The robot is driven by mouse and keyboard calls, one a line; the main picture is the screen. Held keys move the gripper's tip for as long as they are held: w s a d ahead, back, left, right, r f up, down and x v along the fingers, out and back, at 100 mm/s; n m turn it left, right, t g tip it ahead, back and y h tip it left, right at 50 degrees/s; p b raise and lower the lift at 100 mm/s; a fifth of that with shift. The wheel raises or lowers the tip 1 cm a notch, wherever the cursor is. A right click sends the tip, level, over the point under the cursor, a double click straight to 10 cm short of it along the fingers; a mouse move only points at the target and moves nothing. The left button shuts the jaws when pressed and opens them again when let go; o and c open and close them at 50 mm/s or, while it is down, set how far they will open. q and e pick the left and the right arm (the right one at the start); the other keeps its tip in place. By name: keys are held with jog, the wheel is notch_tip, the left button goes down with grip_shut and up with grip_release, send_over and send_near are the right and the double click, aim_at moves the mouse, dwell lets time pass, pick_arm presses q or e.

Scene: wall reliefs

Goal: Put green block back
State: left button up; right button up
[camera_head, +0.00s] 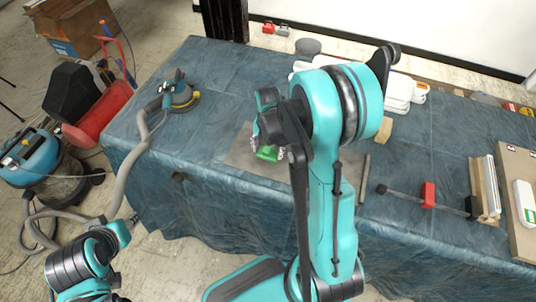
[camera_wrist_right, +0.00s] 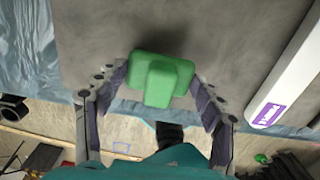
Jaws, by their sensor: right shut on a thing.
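The green block (camera_head: 267,153) shows small in the head view, partly hidden by my right gripper and arm. In the right wrist view the green block (camera_wrist_right: 160,80) has a wide base with a smaller raised part facing the camera. My right gripper (camera_wrist_right: 160,88) has one finger on each side of it and is shut on it. The block is over a flat grey board (camera_head: 240,157) on the table; I cannot tell whether it touches the board. Only part of my left arm shows at the lower left of the head view; its gripper is not seen.
A blue cloth covers the table (camera_head: 225,75). A sander (camera_head: 178,95) with a grey hose is at the left. White containers (camera_head: 400,90) stand behind my right arm. A clamp with a red part (camera_head: 428,195) lies at right. A white thing with a purple label (camera_wrist_right: 285,85) is beside the gripper.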

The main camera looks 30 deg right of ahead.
notch_tip(320, 180, down, 2)
jog(key=shift+f+b, duration=0.15)
jog(key=shift+b, duration=0.15)
jog(key=shift+f, duration=0.15)
jog(key=o, duration=1.1)
